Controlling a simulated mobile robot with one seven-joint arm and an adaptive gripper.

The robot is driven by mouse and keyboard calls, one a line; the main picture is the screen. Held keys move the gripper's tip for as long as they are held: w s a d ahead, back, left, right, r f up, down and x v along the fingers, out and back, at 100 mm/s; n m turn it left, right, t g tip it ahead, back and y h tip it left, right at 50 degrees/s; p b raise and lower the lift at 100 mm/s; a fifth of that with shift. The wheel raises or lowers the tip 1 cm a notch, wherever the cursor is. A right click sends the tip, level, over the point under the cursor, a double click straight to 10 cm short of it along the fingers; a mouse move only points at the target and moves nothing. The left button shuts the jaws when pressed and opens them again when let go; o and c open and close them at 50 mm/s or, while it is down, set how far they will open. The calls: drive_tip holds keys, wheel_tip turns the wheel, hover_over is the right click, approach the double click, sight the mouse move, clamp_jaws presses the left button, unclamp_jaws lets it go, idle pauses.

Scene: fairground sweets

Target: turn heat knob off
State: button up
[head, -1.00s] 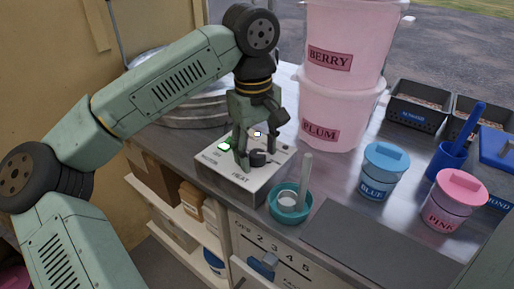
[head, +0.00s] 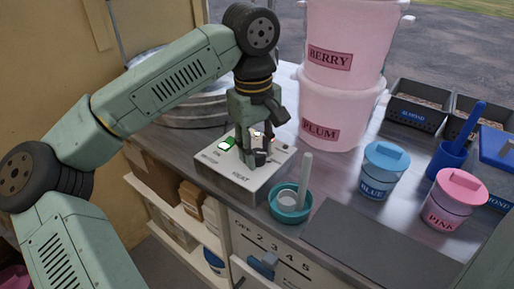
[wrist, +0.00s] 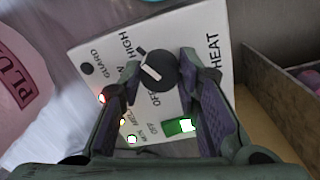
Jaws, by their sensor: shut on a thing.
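The heat knob (wrist: 158,70) is round and black with a white pointer line. It sits on the white control box (head: 225,180), beside the HEAT label, with HIGH and OFF lettering around it. My gripper (wrist: 160,78) is shut on the knob, one finger at each side, seen in the wrist view. In the head view my gripper (head: 256,152) points down over the box and its fingers partly hide the knob. The pointer line lies slanted between the fingertips in the wrist view; I cannot tell exactly which mark it meets.
A lit green switch (wrist: 180,126) and small lamps are on the same box. A teal bowl (head: 290,211) with a pale stick stands close to the box's right. Pink tubs (head: 330,105) stand behind. A dark mat (head: 375,240) lies at the front right.

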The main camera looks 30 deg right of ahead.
drive_tip(key=n+b, duration=0.1)
drive_tip(key=n, duration=0.4)
drive_tip(key=shift+n, duration=0.3)
drive_tip(key=n+b, duration=0.1)
drive_tip(key=n, duration=0.5)
drive_tip(key=shift+t, duration=0.3)
drive_tip(key=n+b, duration=0.1)
drive_tip(key=n, duration=0.5)
drive_tip(key=shift+d+n+y, duration=0.1)
drive_tip(key=shift+n+y, duration=0.2)
drive_tip(key=n, duration=0.5)
drive_tip(key=shift+n, duration=0.3)
drive_tip(key=o, duration=1.2)
